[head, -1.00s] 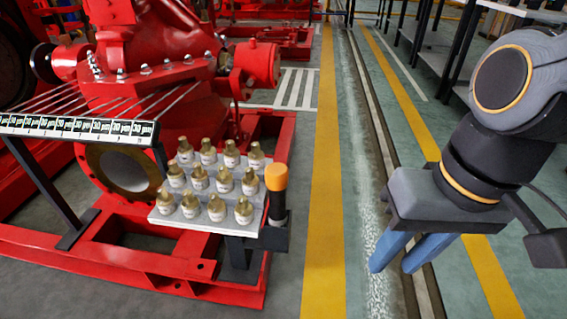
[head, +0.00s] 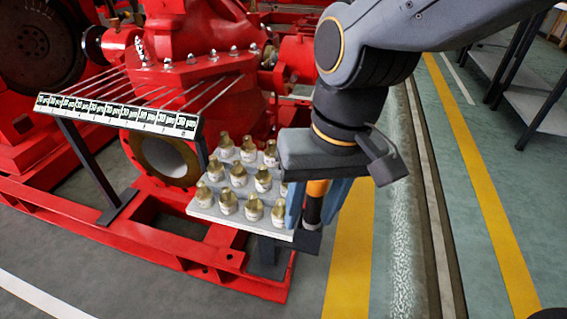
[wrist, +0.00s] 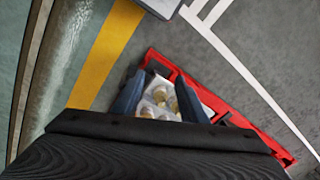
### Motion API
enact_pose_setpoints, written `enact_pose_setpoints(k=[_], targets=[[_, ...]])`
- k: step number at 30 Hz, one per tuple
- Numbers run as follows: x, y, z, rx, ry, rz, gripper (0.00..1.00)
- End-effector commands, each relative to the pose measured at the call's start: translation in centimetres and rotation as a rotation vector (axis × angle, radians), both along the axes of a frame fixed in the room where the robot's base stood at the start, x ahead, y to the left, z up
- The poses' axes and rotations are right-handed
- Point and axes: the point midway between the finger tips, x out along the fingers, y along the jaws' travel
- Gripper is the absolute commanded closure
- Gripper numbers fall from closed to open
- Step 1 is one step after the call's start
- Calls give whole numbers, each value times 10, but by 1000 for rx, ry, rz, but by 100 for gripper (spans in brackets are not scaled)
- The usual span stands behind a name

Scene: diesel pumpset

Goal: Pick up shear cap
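Several small white caps with brass tops stand in rows on a stepped grey rack (head: 203,211); one front cap (head: 253,207) is clear in the head view. I cannot tell which piece is the shear cap. My gripper (head: 313,210) is over the rack's right end, its blue fingers apart and pointing down. An orange-topped dark cylinder (head: 317,188) shows between the fingers in the head view; I cannot tell if they are around it. In the wrist view my gripper (wrist: 160,80) is open, with caps (wrist: 161,96) visible below between the fingers. My gripper hides some right-hand caps.
A red pumpset frame (head: 215,268) stands behind and under the rack. A labelled strip (head: 120,115) with thin rods is left of the rack.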

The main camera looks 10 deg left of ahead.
Motion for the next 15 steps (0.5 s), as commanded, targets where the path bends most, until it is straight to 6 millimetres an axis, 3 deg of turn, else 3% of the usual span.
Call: enact_pose_setpoints(k=[1, 6, 15], targets=[[3, 6, 12, -14, 13, -60, 61], [25, 26, 24, -48, 37, -313, 61], [57, 51, 19, -96, 66, -763, 61]])
